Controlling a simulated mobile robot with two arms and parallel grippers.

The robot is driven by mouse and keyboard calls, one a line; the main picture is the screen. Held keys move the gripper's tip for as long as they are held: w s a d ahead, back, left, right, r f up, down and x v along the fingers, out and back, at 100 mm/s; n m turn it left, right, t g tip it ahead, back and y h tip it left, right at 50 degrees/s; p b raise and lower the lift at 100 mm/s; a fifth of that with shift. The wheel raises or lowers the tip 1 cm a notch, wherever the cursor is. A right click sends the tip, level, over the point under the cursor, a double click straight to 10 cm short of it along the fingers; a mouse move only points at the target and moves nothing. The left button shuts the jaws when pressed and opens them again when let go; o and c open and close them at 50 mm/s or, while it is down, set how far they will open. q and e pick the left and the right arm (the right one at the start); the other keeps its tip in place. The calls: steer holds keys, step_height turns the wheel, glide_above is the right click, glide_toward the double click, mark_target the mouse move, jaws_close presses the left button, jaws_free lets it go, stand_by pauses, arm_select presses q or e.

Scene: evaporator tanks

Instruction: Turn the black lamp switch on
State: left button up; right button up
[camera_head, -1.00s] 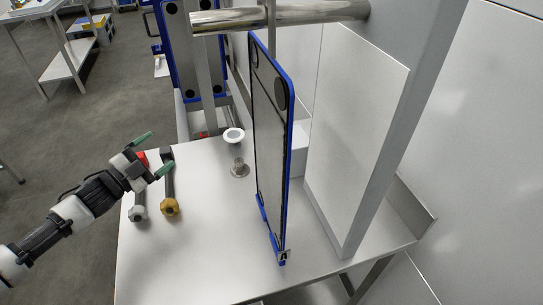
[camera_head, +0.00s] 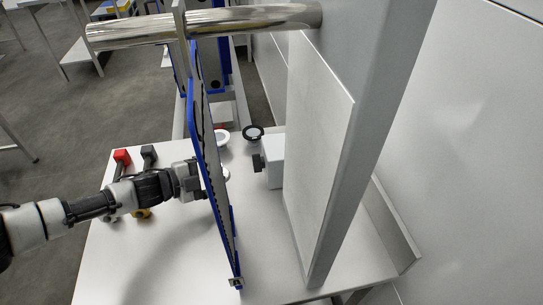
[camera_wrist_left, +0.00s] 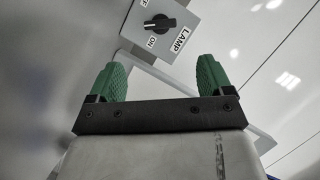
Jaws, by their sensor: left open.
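The black lamp switch (camera_wrist_left: 160,23) is a rotary knob on a light grey box (camera_wrist_left: 182,30) at the top of the left wrist view. The box is marked LAMP and ON, with another label cut off by the frame edge. In the head view the knob (camera_head: 257,163) sticks out from the left side of the box (camera_head: 277,158). My left gripper (camera_wrist_left: 161,68) is open, with empty green fingers below the knob in the wrist view and apart from it. In the head view its fingers are hidden behind the blue-edged panel. My right gripper is not in view.
The upright blue-edged panel (camera_head: 213,165) stands between my left wrist and the switch box in the head view. A large white panel (camera_head: 318,150) stands to the right.

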mark_target(254, 164)
arm_select(q)
steer(key=shift+w+d, duration=0.2)
steer(key=shift+d, duration=0.15)
steer(key=shift+w+d+f, duration=0.1)
steer(key=shift+w+d, duration=0.1)
steer(key=shift+d, duration=0.15)
steer(key=p+x, duration=0.1)
steer(key=x, duration=0.4)
steer(key=shift+d, duration=0.1)
steer(key=x, duration=0.3)
steer(key=shift+w+d+f, duration=0.15)
steer(key=shift+w+d, duration=0.05)
steer(key=shift+w+d+f, duration=0.1)
steer(key=shift+w+d, duration=0.05)
steer(key=shift+d, duration=0.15)
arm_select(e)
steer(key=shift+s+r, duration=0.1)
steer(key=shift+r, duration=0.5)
arm_select(q)
steer(key=c, duration=0.9)
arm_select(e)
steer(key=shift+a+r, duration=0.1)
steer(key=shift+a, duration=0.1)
